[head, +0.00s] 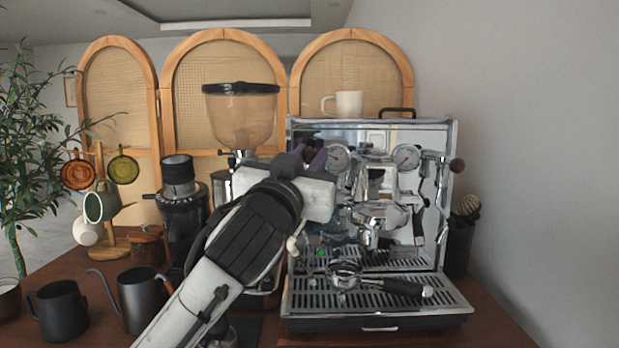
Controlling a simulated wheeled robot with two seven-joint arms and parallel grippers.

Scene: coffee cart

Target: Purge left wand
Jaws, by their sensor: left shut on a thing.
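The espresso machine (430,140) stands at the right of the counter. My left gripper (316,158) reaches up to the machine's upper left front and is shut on the left steam knob, which its fingers hide. The left wand is mostly hidden behind my left arm. A small pale tip (292,244) shows just right of that arm, and I cannot tell whether it belongs to the wand. The matching right knob (457,165) is brown and round, and the right wand (419,225) hangs below it. My right gripper is not in view.
A portafilter with a black handle (402,288) lies on the drip tray (300,300). A white mug (349,103) stands on top of the machine. A grinder (240,115) is behind my left arm.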

